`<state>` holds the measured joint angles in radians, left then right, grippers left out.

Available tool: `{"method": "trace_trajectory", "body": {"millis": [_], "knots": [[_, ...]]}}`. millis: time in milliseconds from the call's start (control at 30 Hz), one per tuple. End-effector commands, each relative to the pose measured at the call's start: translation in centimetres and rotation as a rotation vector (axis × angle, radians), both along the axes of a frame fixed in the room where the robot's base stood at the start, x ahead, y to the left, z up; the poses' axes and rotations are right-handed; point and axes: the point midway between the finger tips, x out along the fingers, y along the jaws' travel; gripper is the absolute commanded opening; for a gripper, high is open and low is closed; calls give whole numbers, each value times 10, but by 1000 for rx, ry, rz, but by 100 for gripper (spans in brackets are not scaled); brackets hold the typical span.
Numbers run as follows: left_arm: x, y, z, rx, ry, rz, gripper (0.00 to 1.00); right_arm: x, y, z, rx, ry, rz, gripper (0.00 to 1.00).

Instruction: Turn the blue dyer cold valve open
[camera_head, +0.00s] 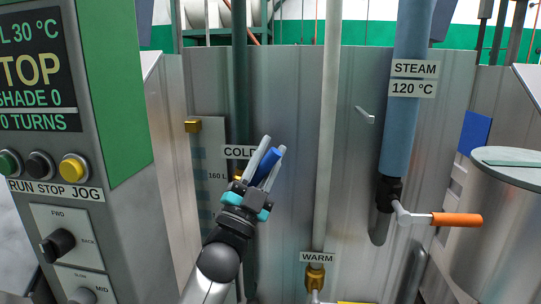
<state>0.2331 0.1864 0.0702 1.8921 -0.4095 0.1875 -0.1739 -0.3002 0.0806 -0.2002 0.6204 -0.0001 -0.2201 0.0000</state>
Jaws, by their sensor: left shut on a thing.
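The cold valve's blue lever handle (266,164) shows between the fingers of my left gripper (264,162). The gripper is shut on this handle, which slants up to the right. The dark green cold pipe (239,85) comes down behind it, with the "COLD" label (238,152) beside the fingers. The valve body is mostly hidden behind my gripper and arm. My right gripper is not in view.
To the right, a steam pipe (404,110) carries a valve with an orange handle (456,219). A pale warm pipe (327,120) runs down the middle to a brass fitting (315,276). A control panel (85,130) stands close on the left, and a metal drum (500,235) at right.

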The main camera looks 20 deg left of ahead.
Motion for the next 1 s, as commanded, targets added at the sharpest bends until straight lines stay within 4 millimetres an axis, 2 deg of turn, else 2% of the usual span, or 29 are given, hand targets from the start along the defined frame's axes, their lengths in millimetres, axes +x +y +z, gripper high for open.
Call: {"method": "trace_trajectory", "body": {"millis": [67,100,333,667,833,1000], "knots": [[0,1,1,2,-3,3,0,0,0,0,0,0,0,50],[0,1,1,2,-3,3,35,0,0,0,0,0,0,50],[0,0,1,3,-2,3,61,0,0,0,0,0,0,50],[-2,0,-3,3,0,1,61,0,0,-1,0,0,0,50],[-16,2,-16,2,3,1,61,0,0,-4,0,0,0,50],[-40,6,-37,2,4,3,61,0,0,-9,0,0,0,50]]}}
